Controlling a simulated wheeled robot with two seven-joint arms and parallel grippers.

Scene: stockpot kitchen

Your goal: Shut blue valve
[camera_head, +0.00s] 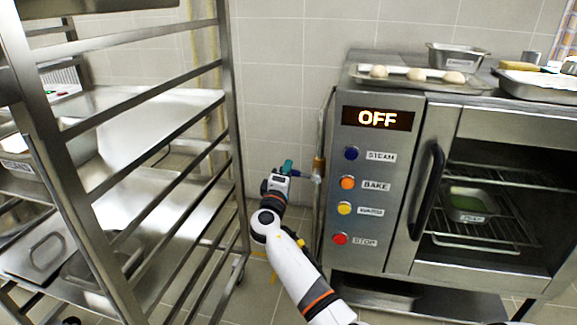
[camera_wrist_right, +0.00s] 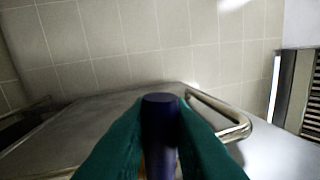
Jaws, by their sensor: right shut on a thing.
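The blue valve (camera_head: 302,176) is at the left side of the oven, beside a brass-coloured pipe fitting. My right gripper (camera_head: 288,167), with teal fingers, reaches it from the left in the head view. In the right wrist view the dark blue valve handle (camera_wrist_right: 160,130) stands between the two teal fingers of my right gripper (camera_wrist_right: 160,110), which are shut on it. The fingers hide the sides of the handle. The valve's turn angle is hard to tell. My left gripper is not in view.
The oven panel (camera_head: 372,195) with an "OFF" display and several coloured buttons stands right of the valve. A steel rack (camera_head: 228,120) with trays stands close on the left. My arm is in the narrow gap between them. Dough balls lie on a tray (camera_head: 400,84) on top.

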